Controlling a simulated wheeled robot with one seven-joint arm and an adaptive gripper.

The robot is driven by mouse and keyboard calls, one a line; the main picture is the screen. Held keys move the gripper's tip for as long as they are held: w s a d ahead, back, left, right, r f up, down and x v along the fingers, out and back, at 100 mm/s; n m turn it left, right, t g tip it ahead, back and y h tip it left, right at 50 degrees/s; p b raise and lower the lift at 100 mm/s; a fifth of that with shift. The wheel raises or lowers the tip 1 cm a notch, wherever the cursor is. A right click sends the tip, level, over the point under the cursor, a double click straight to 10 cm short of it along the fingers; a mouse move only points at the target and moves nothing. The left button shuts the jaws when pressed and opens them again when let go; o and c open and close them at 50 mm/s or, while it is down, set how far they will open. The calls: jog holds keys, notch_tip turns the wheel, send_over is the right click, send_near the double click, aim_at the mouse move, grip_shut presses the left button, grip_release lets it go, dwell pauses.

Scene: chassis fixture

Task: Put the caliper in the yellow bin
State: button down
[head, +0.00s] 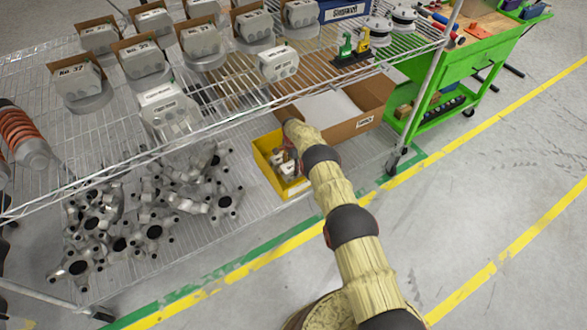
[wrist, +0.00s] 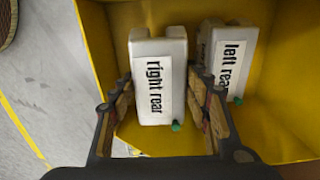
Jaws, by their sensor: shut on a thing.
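The yellow bin (head: 299,188) stands on the lower wire shelf, and its yellow walls (wrist: 103,55) fill much of the wrist view. My gripper (wrist: 162,88) reaches down into the bin. It is shut on a pale grey caliper (wrist: 178,48) labelled "right rear", with one finger on each side of it. A second pale caliper (wrist: 246,36) labelled "left rear" is inside the bin to the right, close beside my right finger. In the head view my arm partly hides the bin and the gripper. Whether the held caliper touches the bin floor cannot be told.
A cardboard box (head: 365,105) stands just behind and right of the bin. The upper wire shelf (head: 240,105) with several boxed parts overhangs on the left. Several metal castings (head: 155,200) lie left of the bin. A green cart (head: 440,85) stands to the right.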

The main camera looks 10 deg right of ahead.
jog(key=shift+w+a+f+b, duration=0.1)
jog(key=shift+w+f+b, duration=0.15)
jog(key=shift+f+b, duration=0.1)
notch_tip(320, 180, down, 3)
jog(key=shift+r+b, duration=0.2)
jog(key=shift+b, duration=0.35)
jog(key=shift+r, duration=0.1)
jog(key=c, duration=0.9)
grip_release()
jog(key=shift+s+f, duration=0.15)
jog(key=shift+f, duration=0.1)
notch_tip(320, 180, up, 8)
jog(key=p, duration=0.3)
jog(key=shift+f, duration=0.1)
